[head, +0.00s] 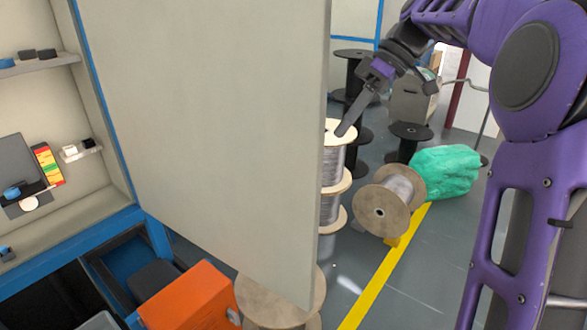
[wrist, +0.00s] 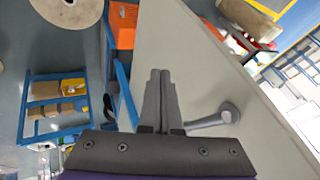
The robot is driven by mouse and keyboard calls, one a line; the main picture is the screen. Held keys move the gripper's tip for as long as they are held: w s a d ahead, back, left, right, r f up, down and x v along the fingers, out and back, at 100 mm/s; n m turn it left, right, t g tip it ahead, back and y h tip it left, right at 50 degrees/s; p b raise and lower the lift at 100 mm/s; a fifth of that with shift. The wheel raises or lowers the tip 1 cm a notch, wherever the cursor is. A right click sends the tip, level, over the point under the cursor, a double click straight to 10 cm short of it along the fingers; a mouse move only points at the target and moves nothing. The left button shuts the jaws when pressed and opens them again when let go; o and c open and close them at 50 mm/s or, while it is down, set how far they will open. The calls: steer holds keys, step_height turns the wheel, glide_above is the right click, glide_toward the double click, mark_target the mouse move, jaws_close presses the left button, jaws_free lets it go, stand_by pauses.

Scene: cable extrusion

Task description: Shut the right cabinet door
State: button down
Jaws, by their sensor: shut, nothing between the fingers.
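The right cabinet door (head: 220,120) stands wide open, a large beige panel across the middle of the head view. The cabinet (head: 115,190) is at the left, with its shelved inside showing. My gripper (head: 343,131) is just right of the door's free edge in the head view, pointing down and left. In the wrist view my gripper (wrist: 160,72) has its two dark fingers together and empty. The door's face (wrist: 205,75) lies behind and right of them there, with a grey handle (wrist: 222,118) beside the fingers. Contact with the door cannot be told.
An orange box (head: 190,298) is below the door at the cabinet's foot. Wooden cable spools (head: 390,200) and a green wrapped bundle (head: 445,172) stand on the floor beyond the door. Grey floor with a yellow line (head: 385,270) is open at the lower right.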

mark_target(303, 176)
steer(key=shift+s+a+f+b, duration=0.4)
steer(key=shift+s+a+f, duration=0.55)
steer(key=shift+a+f, duration=0.35)
steer(key=shift+s+a+f+b, duration=0.45)
steer(key=shift+s+a+f, duration=0.5)
steer(key=shift+a+f, duration=0.35)
steer(key=shift+s+a+f+b, duration=0.4)
steer(key=shift+s+a+f, duration=0.55)
steer(key=shift+a+f, duration=0.3)
